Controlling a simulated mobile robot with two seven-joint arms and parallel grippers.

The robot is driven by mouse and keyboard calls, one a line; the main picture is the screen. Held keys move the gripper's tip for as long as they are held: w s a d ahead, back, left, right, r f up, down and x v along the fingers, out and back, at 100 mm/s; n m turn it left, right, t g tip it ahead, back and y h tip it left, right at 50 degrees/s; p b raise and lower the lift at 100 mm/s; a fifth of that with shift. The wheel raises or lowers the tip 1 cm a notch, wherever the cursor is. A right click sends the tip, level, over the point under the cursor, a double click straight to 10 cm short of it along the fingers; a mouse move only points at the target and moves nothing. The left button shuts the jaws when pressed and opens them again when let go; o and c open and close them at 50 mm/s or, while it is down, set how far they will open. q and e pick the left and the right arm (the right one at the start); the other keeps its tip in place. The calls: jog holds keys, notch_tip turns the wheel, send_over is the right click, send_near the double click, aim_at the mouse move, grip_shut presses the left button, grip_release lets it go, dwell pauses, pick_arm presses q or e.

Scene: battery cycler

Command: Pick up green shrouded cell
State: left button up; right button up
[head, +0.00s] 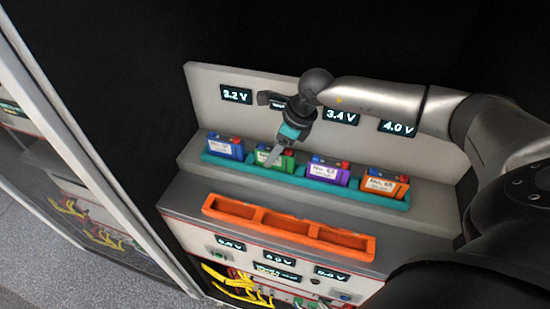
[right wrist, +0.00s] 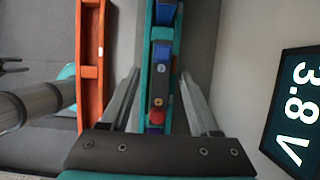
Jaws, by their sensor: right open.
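The green shrouded cell (head: 287,163) sits in the teal tray (head: 240,163), second from the left, between the blue cell (head: 223,147) and the purple cell (head: 328,172). My right gripper (head: 272,158) is just above and in front of the green cell, fingers down, and hides part of it. In the right wrist view my right gripper (right wrist: 160,85) is open, with its fingers on either side of the teal tray row. A red terminal (right wrist: 157,115) shows between them. I cannot tell whether the fingers touch the cell. My left gripper is not clearly in view.
An orange cell (head: 385,183) is at the tray's right end. An empty orange three-bay tray (head: 290,224) lies in front on the grey shelf. Voltage displays line the panel behind; one reads 3.8 V (right wrist: 298,115). Yellow cables (head: 240,287) hang below.

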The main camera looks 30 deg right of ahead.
jog(key=shift+c, duration=0.2)
grip_shut()
jog(key=shift+r, duration=0.1)
dwell(1.0)
